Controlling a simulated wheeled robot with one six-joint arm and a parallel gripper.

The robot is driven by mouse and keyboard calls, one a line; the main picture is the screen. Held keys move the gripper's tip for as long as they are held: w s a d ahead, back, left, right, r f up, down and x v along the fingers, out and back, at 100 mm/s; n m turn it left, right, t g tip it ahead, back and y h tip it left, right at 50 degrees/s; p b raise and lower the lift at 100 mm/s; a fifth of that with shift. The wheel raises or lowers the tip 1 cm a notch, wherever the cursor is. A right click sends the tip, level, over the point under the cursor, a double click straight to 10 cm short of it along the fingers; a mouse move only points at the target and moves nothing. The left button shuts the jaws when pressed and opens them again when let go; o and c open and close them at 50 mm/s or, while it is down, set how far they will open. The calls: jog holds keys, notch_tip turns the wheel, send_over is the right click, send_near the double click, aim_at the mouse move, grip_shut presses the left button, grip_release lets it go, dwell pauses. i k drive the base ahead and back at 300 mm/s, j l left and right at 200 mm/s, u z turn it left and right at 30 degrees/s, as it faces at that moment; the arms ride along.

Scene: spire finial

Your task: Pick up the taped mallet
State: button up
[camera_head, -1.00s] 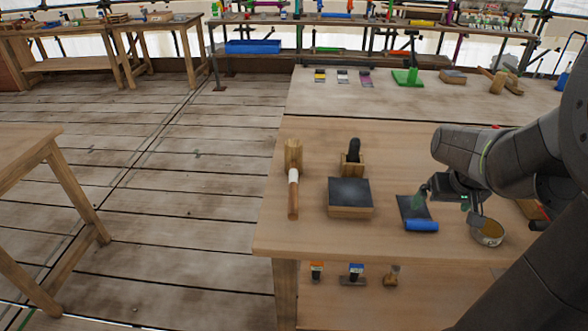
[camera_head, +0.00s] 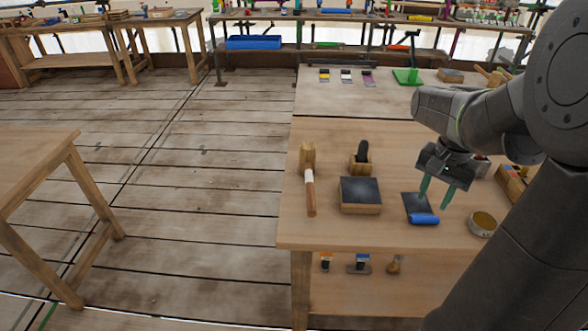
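The taped mallet (camera_head: 309,180) lies near the left end of the wooden workbench. Its wooden head (camera_head: 307,155) points away from me. White tape wraps the upper part of its brown handle, which points toward the bench's front edge. My gripper (camera_head: 435,196) hangs to the right of the mallet, over the dark sheet with the blue roll. Its two green fingers point down and stand apart, with nothing seen between them. A dark block and a wooden holder lie between the gripper and the mallet.
A dark-topped block (camera_head: 360,195) sits right of the mallet, with a wooden holder with a black handle (camera_head: 361,158) behind it. A dark sheet (camera_head: 419,205) with a blue roll (camera_head: 425,219) and a round tin (camera_head: 483,223) are farther right. Bare bench lies left of the mallet.

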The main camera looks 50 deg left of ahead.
aim_at(307, 149)
jog(key=k+l+z, duration=0.1)
jog(key=k+z, duration=0.2)
jog(key=k, duration=0.2)
jog(key=k+l+z, duration=0.3)
jog(key=k, duration=0.2)
jog(key=j+z, duration=0.2)
jog(key=j, duration=0.35)
jog(key=k+j+z, duration=0.2)
jog(key=j, duration=0.3)
jog(key=j+z, duration=0.2)
jog(key=j, duration=0.35)
jog(key=k+j, duration=0.1)
jog(key=j, duration=0.45)
jog(key=k+j, duration=0.1)
jog(key=j, duration=0.4)
jog(key=k+j, duration=0.1)
jog(key=j, duration=0.45)
jog(key=k+j, duration=0.1)
jog(key=j, duration=0.45)
